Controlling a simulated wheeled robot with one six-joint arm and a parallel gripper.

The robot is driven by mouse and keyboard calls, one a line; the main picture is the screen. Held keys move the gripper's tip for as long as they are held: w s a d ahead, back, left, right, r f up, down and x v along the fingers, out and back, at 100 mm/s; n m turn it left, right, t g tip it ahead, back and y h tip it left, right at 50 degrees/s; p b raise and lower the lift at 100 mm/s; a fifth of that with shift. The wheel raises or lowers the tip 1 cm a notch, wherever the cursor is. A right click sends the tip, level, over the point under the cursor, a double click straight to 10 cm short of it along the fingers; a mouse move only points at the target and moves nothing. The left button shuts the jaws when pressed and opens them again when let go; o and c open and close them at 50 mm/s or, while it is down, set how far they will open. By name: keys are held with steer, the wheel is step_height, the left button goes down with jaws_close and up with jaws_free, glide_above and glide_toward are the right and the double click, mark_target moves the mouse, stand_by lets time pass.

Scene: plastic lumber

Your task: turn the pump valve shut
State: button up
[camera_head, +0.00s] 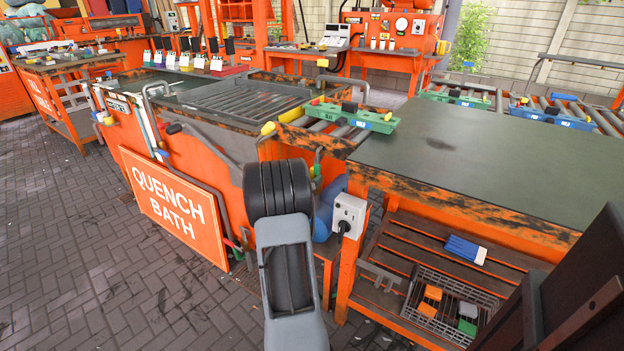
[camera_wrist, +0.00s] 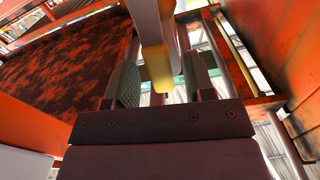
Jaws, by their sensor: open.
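In the wrist view my gripper (camera_wrist: 162,84) is open, with a green-padded finger on each side. A pale bar with a yellow end (camera_wrist: 158,70) shows between the fingers. It looks like a valve lever, but I cannot tell whether either finger touches it. In the head view the blue pump body (camera_head: 323,218) is partly hidden behind my arm, beside the orange quench bath. My gripper is hidden behind my own arm in this view, and the valve cannot be made out clearly there.
The quench bath sign (camera_head: 178,204) stands left of my arm. A white socket box (camera_head: 348,214) is close on the right. A dark-topped orange bench (camera_head: 465,150) fills the right, with a wire basket (camera_head: 412,300) on its lower shelf. Paved floor is free at left.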

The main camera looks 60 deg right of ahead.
steer(key=shift+d, duration=0.35)
jaws_close()
stand_by(0.3)
